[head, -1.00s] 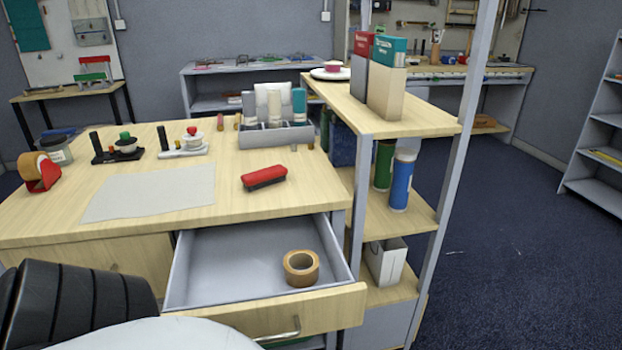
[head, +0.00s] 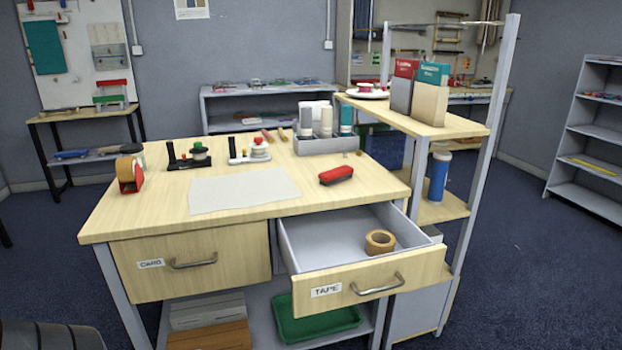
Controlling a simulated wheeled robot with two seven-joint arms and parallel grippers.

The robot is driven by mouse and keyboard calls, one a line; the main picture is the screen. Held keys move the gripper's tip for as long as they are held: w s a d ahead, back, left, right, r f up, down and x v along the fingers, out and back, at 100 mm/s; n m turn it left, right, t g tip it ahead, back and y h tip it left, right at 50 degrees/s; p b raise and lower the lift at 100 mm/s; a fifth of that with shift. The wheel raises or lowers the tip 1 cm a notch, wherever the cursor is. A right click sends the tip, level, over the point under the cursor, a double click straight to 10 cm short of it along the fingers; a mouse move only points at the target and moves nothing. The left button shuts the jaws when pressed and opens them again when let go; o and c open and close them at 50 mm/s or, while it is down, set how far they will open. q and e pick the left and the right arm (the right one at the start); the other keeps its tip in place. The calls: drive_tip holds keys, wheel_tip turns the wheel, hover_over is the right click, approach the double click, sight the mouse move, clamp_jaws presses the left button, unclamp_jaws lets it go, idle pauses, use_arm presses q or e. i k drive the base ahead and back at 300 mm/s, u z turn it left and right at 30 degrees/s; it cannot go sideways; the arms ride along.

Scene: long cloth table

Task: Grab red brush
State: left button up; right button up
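The red brush (head: 336,175) has a red top and a dark underside. It lies on the wooden desk top (head: 130,208), near the right front edge, behind the open drawer and to the right of a pale sheet. Nothing covers it. Neither of my grippers shows in the head view. A dark ribbed part at the bottom left corner seems to be mine.
The drawer labelled TAPE (head: 330,290) stands open with a tape roll (head: 380,242) inside. A pale sheet (head: 243,190), a red tape dispenser (head: 130,174) and a grey organizer (head: 325,145) are on the desk. A shelf unit (head: 470,130) stands at the right.

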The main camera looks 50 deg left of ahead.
sight(328, 178)
drive_tip(key=u, duration=1.9)
